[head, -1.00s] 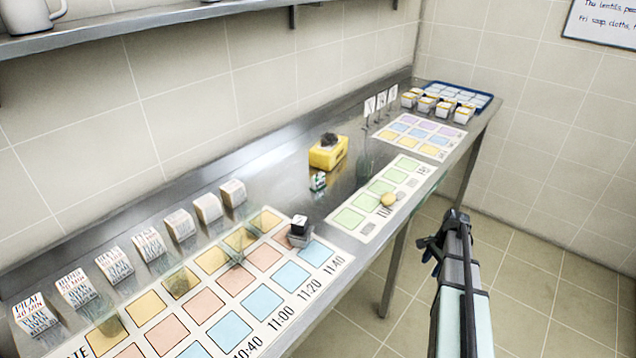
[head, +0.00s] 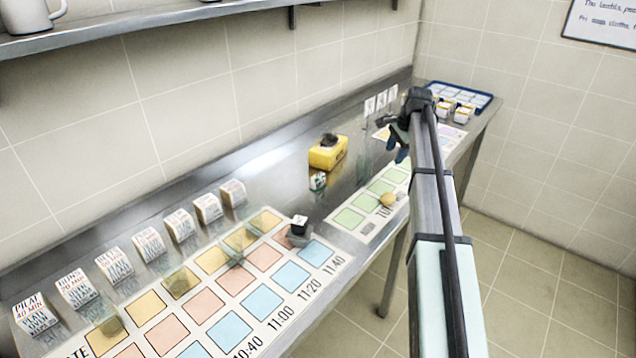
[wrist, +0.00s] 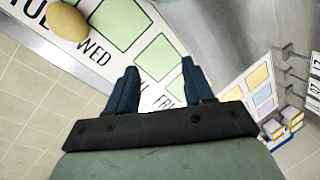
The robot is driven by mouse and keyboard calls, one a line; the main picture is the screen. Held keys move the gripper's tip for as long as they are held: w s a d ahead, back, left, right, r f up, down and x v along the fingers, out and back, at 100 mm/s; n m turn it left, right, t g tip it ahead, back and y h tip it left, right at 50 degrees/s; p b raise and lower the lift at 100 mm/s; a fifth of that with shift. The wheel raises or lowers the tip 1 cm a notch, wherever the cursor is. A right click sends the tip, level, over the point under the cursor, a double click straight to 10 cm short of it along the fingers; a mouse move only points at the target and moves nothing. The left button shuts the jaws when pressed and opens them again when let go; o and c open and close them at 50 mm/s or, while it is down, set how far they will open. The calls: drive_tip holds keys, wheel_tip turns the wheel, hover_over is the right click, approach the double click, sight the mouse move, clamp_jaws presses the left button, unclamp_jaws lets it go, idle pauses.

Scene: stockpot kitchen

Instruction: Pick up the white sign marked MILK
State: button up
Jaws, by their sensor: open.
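Three small white signs on thin stands stand in a row near the back wall: a left one (head: 369,106), a middle one (head: 381,101) and a right one (head: 392,95). Their lettering is too small to read, so I cannot tell which is marked MILK. In the wrist view, white signs show at the right edge (wrist: 315,64), partly cut off. My gripper (head: 402,156) is open and empty above the counter, in front of the signs and apart from them. Its two fingers point over the green-squared sheet in the wrist view (wrist: 160,72).
A green-squared weekday sheet (head: 348,218) bears a yellow round thing (head: 388,199). A yellow box (head: 327,153) stands behind it. White boxes (head: 463,114) and a blue tray (head: 484,100) are at the far end. A large coloured chart (head: 262,324) with boxes lies left.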

drive_tip(key=a+r+n+g+h, duration=0.1)
drive_tip(key=a+r+n+g, duration=0.15)
drive_tip(key=a, duration=0.95)
drive_tip(key=a+r+n+g, duration=0.1)
drive_tip(key=a+r+n, duration=0.2)
drive_tip(key=a, duration=1)
hover_over(318, 175)
drive_tip(key=shift+m+t, duration=0.25)
drive_tip(key=f, duration=0.8)
drive_tip(key=shift+s+d+f, duration=0.1)
drive_tip(key=shift+s+d, duration=0.05)
drive_tip(key=shift+d, duration=0.05)
drive_tip(key=shift+a+f, duration=0.15)
drive_tip(key=shift+f, duration=1.3)
drive_tip(key=shift+a+f, duration=0.1)
drive_tip(key=shift+f, duration=1.3)
drive_tip(key=shift+c, duration=0.4)
clamp_jaws()
